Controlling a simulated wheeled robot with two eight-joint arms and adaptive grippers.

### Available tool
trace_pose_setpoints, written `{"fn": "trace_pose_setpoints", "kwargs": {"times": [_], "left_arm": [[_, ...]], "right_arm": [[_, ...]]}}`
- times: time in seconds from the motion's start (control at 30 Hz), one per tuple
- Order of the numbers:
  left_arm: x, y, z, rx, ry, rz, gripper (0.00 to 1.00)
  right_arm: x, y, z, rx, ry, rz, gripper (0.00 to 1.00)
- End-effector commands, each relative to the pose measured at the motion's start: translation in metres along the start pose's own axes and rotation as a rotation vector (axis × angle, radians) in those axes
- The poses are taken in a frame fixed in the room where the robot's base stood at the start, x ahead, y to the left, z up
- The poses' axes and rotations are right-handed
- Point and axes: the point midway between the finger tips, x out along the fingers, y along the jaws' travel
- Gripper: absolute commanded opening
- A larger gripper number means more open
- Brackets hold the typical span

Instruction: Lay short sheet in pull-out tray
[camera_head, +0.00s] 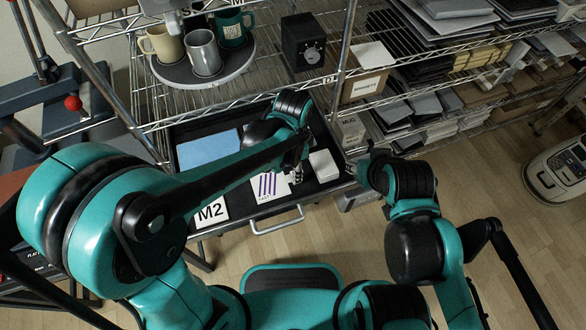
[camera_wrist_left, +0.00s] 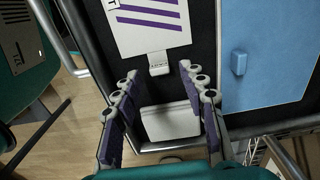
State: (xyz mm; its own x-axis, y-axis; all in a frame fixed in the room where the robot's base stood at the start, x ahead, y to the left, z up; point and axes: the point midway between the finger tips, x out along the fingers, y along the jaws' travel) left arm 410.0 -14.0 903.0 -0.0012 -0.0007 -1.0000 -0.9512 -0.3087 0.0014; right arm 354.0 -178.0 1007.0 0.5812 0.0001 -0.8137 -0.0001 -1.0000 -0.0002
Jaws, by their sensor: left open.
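The pull-out tray (camera_head: 334,186) is out below the wire shelf and has a dark floor. A white sheet with purple stripes (camera_head: 268,186) lies in it, partly hidden by my left arm. The left wrist view shows this striped sheet (camera_wrist_left: 150,28) with a small pale tab (camera_wrist_left: 158,63) at its end. A larger blue sheet (camera_head: 208,150) lies beside it, also with a tab (camera_wrist_left: 239,63). My left gripper (camera_wrist_left: 160,76) is open over the tray, its fingertips either side of the pale tab. My right gripper (camera_head: 364,172) is near the tray's right edge; its fingers are unclear.
A white block (camera_head: 323,165) lies in the tray and shows between my left fingers in the wrist view (camera_wrist_left: 170,122). An M2 card (camera_head: 211,212) and handle (camera_head: 277,221) are at the front. Mugs (camera_head: 204,52) stand on a round tray above. Stocked shelves are to the right.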

Motion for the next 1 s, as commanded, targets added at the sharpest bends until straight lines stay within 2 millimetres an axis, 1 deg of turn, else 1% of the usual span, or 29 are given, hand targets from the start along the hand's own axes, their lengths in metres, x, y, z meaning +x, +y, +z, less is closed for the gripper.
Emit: {"fn": "trace_pose_setpoints", "kwargs": {"times": [0.03, 0.2, 0.3, 0.4, 0.53, 0.77, 0.87, 0.97, 1.0], "left_arm": [[-0.016, 0.000, 0.001, 0.000, 0.000, 0.000, 0.42], [-0.055, 0.000, 0.000, 0.000, 0.000, 0.000, 0.42], [-0.075, 0.000, 0.000, 0.000, 0.000, 0.000, 0.42], [-0.089, 0.000, 0.000, 0.000, 0.000, 0.000, 0.42], [-0.099, 0.000, 0.000, 0.000, 0.000, 0.000, 0.42], [-0.103, -0.001, 0.003, -0.015, 0.005, -0.005, 0.42], [-0.110, -0.004, 0.019, -0.095, 0.032, -0.032, 0.42], [-0.122, -0.009, 0.049, -0.263, 0.091, -0.088, 0.42], [-0.127, -0.011, 0.065, -0.349, 0.124, -0.117, 0.42]], "right_arm": [[-0.007, 0.000, -0.005, 0.000, 0.000, 0.000, 0.40], [-0.019, 0.000, -0.014, 0.000, 0.000, 0.000, 0.40], [-0.025, 0.000, -0.018, 0.000, 0.000, 0.000, 0.40], [-0.028, 0.000, -0.020, 0.000, 0.000, 0.000, 0.40], [-0.031, 0.000, -0.022, 0.000, 0.000, 0.000, 0.40], [-0.030, 0.000, -0.022, 0.000, 0.000, 0.000, 0.40], [-0.030, 0.000, -0.022, 0.000, 0.000, 0.000, 0.40], [-0.030, 0.000, -0.022, 0.000, 0.000, 0.000, 0.40], [-0.030, 0.000, -0.022, 0.000, 0.000, 0.000, 0.40]]}}
